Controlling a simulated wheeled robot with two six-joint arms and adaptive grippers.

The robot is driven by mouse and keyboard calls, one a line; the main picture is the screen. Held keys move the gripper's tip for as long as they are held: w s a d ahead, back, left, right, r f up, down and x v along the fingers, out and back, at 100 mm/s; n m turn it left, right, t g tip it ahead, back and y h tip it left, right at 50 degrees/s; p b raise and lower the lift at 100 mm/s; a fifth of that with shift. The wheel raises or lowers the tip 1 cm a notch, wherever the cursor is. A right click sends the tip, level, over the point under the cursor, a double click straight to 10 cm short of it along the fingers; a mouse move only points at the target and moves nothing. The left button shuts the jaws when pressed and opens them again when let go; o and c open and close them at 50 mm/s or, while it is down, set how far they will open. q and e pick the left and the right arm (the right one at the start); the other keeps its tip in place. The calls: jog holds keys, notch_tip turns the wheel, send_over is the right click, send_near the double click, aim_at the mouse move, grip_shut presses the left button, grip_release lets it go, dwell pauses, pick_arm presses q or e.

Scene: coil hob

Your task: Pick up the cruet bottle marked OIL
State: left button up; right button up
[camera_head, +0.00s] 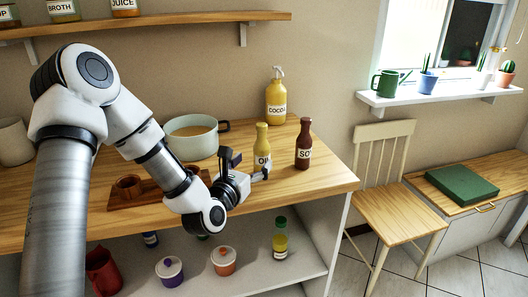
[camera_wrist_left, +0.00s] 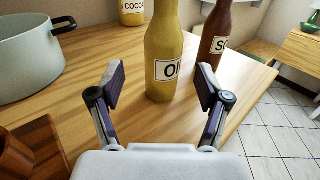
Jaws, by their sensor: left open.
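The yellow cruet bottle with the OIL label (camera_head: 262,140) stands upright on the wooden counter, near its right front part. It also shows in the left wrist view (camera_wrist_left: 164,45), just ahead of my left gripper and roughly centred between the fingers. My left gripper (camera_head: 248,166) is open and empty, low over the counter; its two fingertips show in the left wrist view (camera_wrist_left: 160,82). In the head view the gripper covers the lower part of the bottle and some of its label. My right gripper is in neither view.
A dark brown bottle marked SO (camera_head: 304,148) stands close to the right of the oil bottle. A pot (camera_head: 192,144) is behind left, a COCO pump bottle (camera_head: 276,100) at the back. A wooden board with a cup (camera_head: 128,188) lies left under my arm.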

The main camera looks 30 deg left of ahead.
aim_at(258, 158)
pick_arm(q)
jog(key=w, duration=0.5)
jog(key=shift+w+a+f+p, duration=0.2)
jog(key=shift+w+p, duration=0.05)
jog(key=shift+p, duration=0.15)
jog(key=shift+s+r, duration=0.1)
jog(key=shift+s, duration=0.05)
jog(key=c, duration=1.4)
jog(key=shift+r, duration=0.1)
